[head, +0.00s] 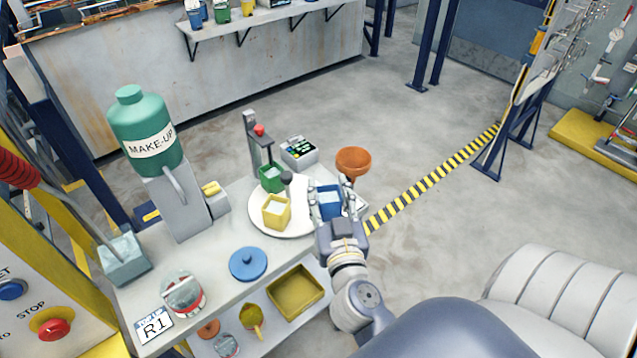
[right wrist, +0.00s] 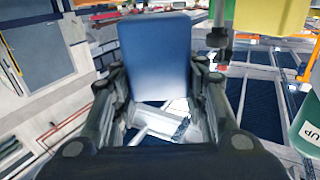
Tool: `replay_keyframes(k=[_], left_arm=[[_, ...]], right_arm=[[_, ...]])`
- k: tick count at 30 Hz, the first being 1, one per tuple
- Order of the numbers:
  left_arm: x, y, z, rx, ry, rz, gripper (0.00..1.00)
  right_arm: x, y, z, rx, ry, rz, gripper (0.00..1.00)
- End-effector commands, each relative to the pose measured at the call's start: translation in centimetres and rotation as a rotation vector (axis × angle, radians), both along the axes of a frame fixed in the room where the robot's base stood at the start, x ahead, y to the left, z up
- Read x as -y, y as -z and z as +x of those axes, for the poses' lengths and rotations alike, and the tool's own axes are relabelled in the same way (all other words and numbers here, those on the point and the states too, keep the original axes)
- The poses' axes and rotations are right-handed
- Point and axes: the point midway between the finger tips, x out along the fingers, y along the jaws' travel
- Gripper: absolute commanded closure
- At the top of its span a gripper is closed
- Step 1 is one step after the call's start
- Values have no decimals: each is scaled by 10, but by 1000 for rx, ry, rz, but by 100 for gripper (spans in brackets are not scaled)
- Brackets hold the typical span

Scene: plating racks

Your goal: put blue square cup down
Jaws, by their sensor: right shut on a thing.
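The blue square cup (head: 329,199) is in my right gripper (head: 334,210), whose fingers are closed on its sides. It is at the right side of the white round plate (head: 300,226); I cannot tell whether it touches anything below. In the right wrist view the blue cup (right wrist: 158,55) fills the space between the fingers (right wrist: 160,80). A yellow square cup (head: 276,214) and a green square cup (head: 271,180) stand on the plate, left of the blue cup. My left gripper is not in view.
A stand with a red knob (head: 259,130) rises behind the plate. An orange bowl (head: 353,161) is just behind my right gripper. A keypad box (head: 299,151), a blue lid (head: 248,264) and a green MAKE-UP bottle (head: 145,130) are nearby. Bare bench shows around the lid.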

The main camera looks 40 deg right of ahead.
Motion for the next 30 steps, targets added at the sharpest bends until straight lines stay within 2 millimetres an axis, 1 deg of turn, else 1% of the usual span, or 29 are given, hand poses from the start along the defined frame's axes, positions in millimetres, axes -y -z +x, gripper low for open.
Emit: replay_keyframes(k=[1, 3, 7, 8, 9, 12, 18, 23, 25, 28, 30], left_arm=[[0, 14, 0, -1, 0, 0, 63], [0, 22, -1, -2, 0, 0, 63], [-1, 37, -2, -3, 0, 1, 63], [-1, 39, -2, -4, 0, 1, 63], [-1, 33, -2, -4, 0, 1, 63], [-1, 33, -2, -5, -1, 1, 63], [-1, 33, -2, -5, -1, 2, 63], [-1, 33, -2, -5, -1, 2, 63], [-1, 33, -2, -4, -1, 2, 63], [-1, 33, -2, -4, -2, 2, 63], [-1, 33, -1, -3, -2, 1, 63]], right_arm=[[-4, 7, -13, -2, 0, 3, 85], [-7, 4, -28, 0, 1, 3, 85], [-13, 1, -50, 0, 1, 2, 85], [-13, 0, -54, 0, 2, 2, 85], [-15, -5, -58, -1, 1, 0, 85], [-17, -6, -67, -1, 1, 0, 85], [-19, -8, -75, 1, 0, 0, 85], [-20, -8, -76, 2, -3, -1, 85], [-24, -7, -75, 3, -20, -4, 85], [-39, -2, -71, 8, -95, -11, 85], [-55, 4, -68, 11, -172, -14, 85]])
